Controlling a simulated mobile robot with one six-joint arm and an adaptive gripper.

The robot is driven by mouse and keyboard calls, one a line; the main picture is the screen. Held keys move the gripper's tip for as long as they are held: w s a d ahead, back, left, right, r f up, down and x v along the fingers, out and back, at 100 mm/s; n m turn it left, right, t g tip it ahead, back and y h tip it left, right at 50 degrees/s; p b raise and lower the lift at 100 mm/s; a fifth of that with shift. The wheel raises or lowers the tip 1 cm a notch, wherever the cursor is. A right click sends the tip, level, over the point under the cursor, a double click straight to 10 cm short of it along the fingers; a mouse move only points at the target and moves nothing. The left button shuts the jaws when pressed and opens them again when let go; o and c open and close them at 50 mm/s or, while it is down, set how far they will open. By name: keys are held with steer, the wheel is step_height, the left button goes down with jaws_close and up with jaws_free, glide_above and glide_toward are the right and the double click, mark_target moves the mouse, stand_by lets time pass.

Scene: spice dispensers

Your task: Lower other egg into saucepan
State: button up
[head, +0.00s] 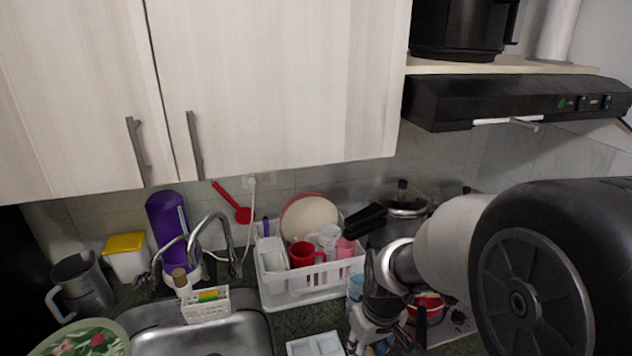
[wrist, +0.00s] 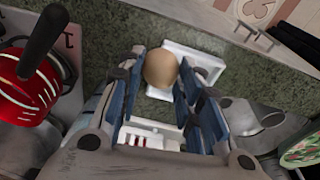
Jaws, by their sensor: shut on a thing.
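A brown egg (wrist: 160,68) is held between the fingertips of my gripper (wrist: 161,74) in the wrist view. The gripper is shut on it, above the counter and partly over a white tray. A red saucepan (wrist: 28,92) with a dark handle is at the left of the wrist view, apart from the egg. In the head view the red saucepan (head: 430,306) shows partly behind my gripper (head: 368,340). The egg cannot be made out there. The saucepan's inside is mostly hidden.
The white tray (head: 316,346) lies on the counter in front of a white dish rack (head: 300,294) with a red mug (head: 304,254). The steel sink (head: 240,334) is to the left. A large pot (head: 402,206) stands behind my arm. A dark range hood (head: 510,100) hangs above right.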

steer(key=w+d+f+m, duration=0.1)
steer(key=d+f+m, duration=0.2)
steer(key=f+m, duration=0.15)
steer(key=w+d+r+p, duration=0.6)
steer(key=w+d+p, duration=0.1)
steer(key=w, duration=0.4)
steer(key=w+d+r+p, duration=0.7)
steer(key=w+d+p, duration=0.1)
steer(key=w, duration=0.3)
steer(key=shift+d, duration=0.75)
step_height(320, 180, down, 10)
steer(key=b, duration=0.5)
steer(key=shift+b, duration=0.4)
stand_by(0.4)
steer(key=shift+f+b, duration=0.65)
steer(key=shift+f, duration=0.25)
stand_by(0.9)
steer(key=o, duration=1.1)
